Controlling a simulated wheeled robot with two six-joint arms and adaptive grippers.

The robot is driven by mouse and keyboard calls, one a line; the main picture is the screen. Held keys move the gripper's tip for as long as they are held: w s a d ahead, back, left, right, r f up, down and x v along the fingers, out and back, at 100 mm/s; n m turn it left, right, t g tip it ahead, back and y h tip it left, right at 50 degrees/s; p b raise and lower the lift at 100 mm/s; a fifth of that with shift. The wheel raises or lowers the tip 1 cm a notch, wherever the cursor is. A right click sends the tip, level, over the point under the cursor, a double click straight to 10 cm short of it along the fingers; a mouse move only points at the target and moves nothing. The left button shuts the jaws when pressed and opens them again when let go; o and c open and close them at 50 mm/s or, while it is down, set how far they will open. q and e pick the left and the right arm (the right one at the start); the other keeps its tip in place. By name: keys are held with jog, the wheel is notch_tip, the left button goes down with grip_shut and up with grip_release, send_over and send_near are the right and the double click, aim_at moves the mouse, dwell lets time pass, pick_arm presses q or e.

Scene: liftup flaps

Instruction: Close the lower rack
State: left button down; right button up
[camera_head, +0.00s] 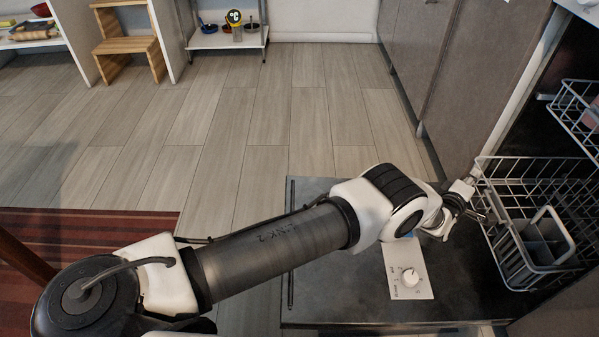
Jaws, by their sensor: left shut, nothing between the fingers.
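The lower rack (530,158) is a grey wire basket at the right, partly over the inner end of the lowered dishwasher door (310,285). A grey cutlery basket (533,250) sits in the rack. My left arm reaches across the door from the left. My left gripper (474,196) is shut and empty at the rack's near left edge. Its fingertips overlap the rack's wires, and I cannot tell whether they touch. The rack's far side is cut off by the picture edge. My right gripper is not in view.
The upper rack (575,112) juts out above the lower one at the right edge. A white panel with a knob (409,277) lies on the door. Grey cabinets (425,60) stand behind. The wooden floor (240,120) beyond the door is clear.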

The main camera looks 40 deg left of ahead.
aim_at(483, 178)
pick_arm(q)
jog(key=shift+w+d, duration=0.95)
jog(key=shift+d, duration=0.3)
